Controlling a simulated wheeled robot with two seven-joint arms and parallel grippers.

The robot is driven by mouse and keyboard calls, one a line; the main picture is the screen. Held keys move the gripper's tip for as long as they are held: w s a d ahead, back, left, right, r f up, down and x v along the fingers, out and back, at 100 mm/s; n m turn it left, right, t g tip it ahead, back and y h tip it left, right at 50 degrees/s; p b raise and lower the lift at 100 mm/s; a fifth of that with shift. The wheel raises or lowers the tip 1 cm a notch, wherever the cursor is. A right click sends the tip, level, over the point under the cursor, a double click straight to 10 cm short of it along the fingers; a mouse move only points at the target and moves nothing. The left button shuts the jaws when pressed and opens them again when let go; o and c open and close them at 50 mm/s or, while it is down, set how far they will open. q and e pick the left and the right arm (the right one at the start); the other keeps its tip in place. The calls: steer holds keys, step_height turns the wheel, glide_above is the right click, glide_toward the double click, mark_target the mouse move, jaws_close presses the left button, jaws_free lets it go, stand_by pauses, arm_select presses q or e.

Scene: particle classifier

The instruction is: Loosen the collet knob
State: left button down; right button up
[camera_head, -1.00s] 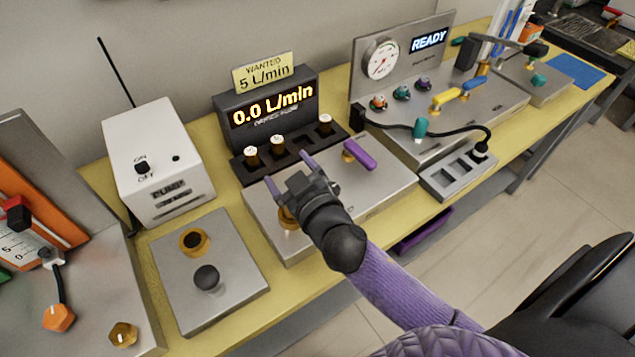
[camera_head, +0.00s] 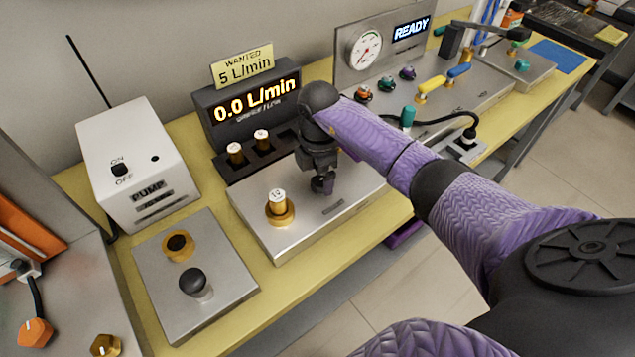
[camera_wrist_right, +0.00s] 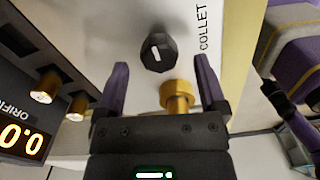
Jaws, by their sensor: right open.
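The collet knob is a black faceted knob (camera_wrist_right: 158,52) with a white mark, beside the printed word COLLET, in the right wrist view. My right gripper (camera_wrist_right: 161,62) is open, its two purple fingers on either side of the knob and apart from it. In the head view, the right gripper (camera_head: 322,178) points down over the metal box (camera_head: 260,225), and the knob cannot be made out clearly. The brass collet (camera_head: 278,212) with a white-topped orifice piece stands left of it. It also shows in the wrist view (camera_wrist_right: 176,93), partly behind the gripper. My left gripper is not in view.
An orifice rack (camera_head: 228,170) and a display (camera_head: 245,112) reading 0.0 L/min stand behind the box. A pump (camera_head: 135,150) is at left, and a plate with a black knob (camera_head: 195,283) in front of it. A READY panel (camera_head: 385,55) is at back right.

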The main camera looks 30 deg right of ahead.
step_height(320, 180, down, 2)
steer(key=shift+f, duration=0.1)
jaws_close()
stand_by(0.4)
